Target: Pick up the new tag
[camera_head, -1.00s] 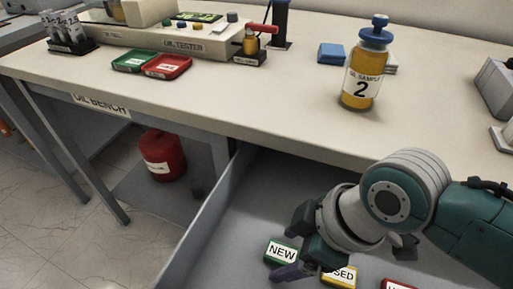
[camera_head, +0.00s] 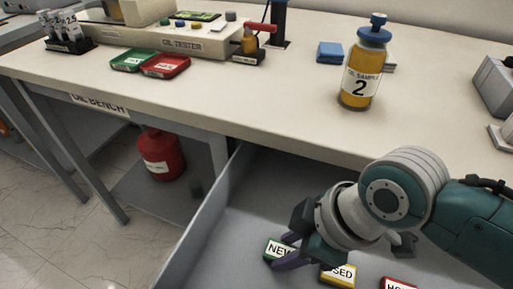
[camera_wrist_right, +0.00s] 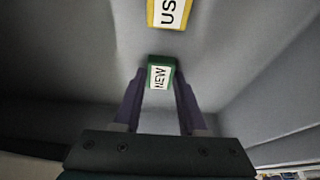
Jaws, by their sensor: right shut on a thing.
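The new tag is a small green block with a white "NEW" label (camera_head: 275,250). It lies in the grey open drawer in the head view, partly covered by my right gripper (camera_head: 287,252). In the right wrist view the new tag (camera_wrist_right: 160,74) sits between the tips of the two purple fingers, which close on its sides. My right gripper (camera_wrist_right: 160,88) is shut on the tag. I cannot tell whether the tag still touches the drawer floor. My left gripper is not in view.
A yellow tag (camera_head: 341,275), its label partly hidden, lies just right of the new tag; it also shows in the wrist view (camera_wrist_right: 168,12). A red tag (camera_head: 398,284) is further right. The drawer's side wall (camera_head: 205,215) stands left. An oil sample bottle (camera_head: 362,75) stands on the bench (camera_head: 240,105).

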